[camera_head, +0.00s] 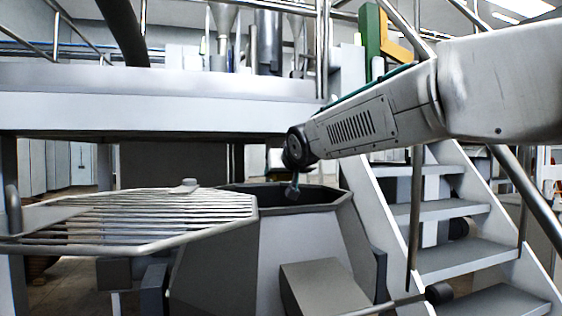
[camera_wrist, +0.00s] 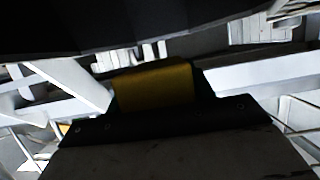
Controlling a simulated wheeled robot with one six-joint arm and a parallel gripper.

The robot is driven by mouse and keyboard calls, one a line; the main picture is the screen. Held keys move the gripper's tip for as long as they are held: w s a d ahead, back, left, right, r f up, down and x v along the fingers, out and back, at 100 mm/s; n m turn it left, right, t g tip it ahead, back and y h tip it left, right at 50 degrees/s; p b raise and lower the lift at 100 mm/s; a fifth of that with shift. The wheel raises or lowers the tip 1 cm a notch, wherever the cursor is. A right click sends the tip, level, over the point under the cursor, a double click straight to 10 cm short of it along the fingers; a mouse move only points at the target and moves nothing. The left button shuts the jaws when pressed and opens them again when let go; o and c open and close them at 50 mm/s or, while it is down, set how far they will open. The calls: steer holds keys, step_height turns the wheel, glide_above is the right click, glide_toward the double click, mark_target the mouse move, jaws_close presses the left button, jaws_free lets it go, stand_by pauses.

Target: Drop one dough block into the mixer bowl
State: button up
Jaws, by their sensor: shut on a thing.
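The mixer bowl (camera_head: 338,215) stands in the lower middle of the head view, a grey many-sided vessel with a dark opening. My gripper (camera_head: 294,190) points down at the bowl's opening from the end of the arm, small and dark there. In the wrist view my gripper (camera_wrist: 157,72) is shut on a yellow-brown dough block (camera_wrist: 155,86), which is in shadow. The block cannot be made out in the head view. The inside of the bowl is mostly hidden behind its near wall.
A barred grate lid (camera_head: 150,222) lies to the left of the opening. A white platform (camera_head: 160,90) spans behind and above. Metal stairs (camera_head: 440,208) with railings rise at right, close under my arm. A grey box (camera_head: 325,285) juts out at the bowl's front.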

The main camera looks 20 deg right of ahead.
steer(key=shift+f, duration=0.25)
steer(key=o, duration=1.2)
steer(key=v, duration=0.7)
steer(key=shift+s+r, duration=0.1)
steer(key=shift+s, duration=0.3)
